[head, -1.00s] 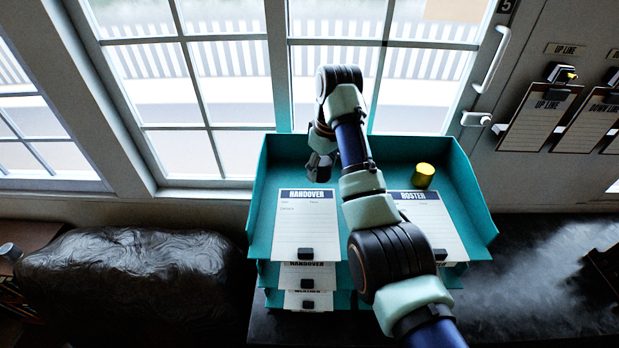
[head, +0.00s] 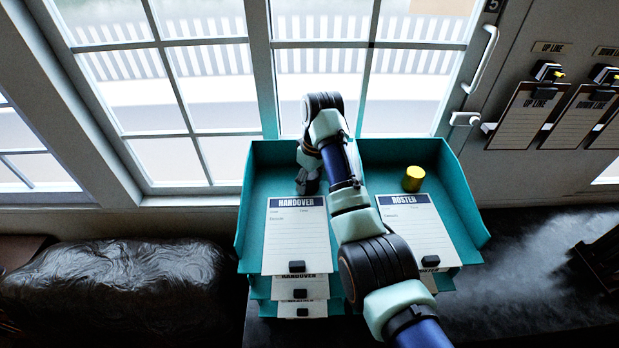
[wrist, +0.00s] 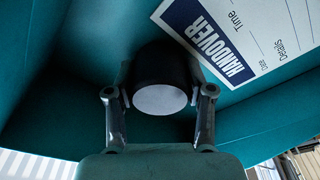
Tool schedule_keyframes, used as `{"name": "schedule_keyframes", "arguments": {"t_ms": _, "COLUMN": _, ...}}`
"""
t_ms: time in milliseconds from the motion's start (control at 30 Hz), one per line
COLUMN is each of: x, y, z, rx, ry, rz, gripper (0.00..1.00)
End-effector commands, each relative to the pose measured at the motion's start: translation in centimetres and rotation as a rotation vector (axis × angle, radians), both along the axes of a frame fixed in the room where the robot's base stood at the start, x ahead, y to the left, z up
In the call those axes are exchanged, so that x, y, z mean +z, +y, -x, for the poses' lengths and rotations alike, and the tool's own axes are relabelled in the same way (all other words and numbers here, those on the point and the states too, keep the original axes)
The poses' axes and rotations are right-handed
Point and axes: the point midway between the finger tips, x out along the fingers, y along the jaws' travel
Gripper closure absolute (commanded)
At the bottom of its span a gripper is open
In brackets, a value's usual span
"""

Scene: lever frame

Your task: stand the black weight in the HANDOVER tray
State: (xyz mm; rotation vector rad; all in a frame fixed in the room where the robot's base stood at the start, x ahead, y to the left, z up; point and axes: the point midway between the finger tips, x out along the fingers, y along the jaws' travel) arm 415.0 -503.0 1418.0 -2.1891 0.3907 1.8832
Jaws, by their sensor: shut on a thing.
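The black weight (wrist: 160,72) is a short dark cylinder with a pale grey end face toward the wrist camera. My gripper (wrist: 160,108) is shut on it, one finger on each side. In the head view my gripper (head: 308,183) points down into the back of the HANDOVER tray (head: 255,200), behind the HANDOVER sheet (head: 297,235). The weight is not clearly visible there behind my gripper and arm. I cannot tell whether its base touches the tray floor. In the wrist view the HANDOVER sheet (wrist: 240,40) lies close beside the weight.
A yellow cylinder (head: 413,179) stands in the ROSTER tray behind the ROSTER sheet (head: 417,232). Teal walls enclose the trays at the back and sides. More trays with sheets sit below. Windows are behind; clipboards (head: 529,115) hang at right.

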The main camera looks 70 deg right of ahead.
Motion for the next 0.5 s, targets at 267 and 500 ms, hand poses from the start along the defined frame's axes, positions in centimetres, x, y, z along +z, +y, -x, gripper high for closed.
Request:
{"name": "schedule_keyframes", "arguments": {"t_ms": 267, "x": -0.22, "y": 0.0, "z": 0.01, "rx": 0.0, "ry": 0.0, "rz": 0.0, "gripper": 0.22}}
{"name": "schedule_keyframes", "arguments": {"t_ms": 500, "x": -0.17, "y": 0.0, "z": 0.0, "rx": 0.0, "ry": 0.0, "rz": 0.0, "gripper": 0.22}}
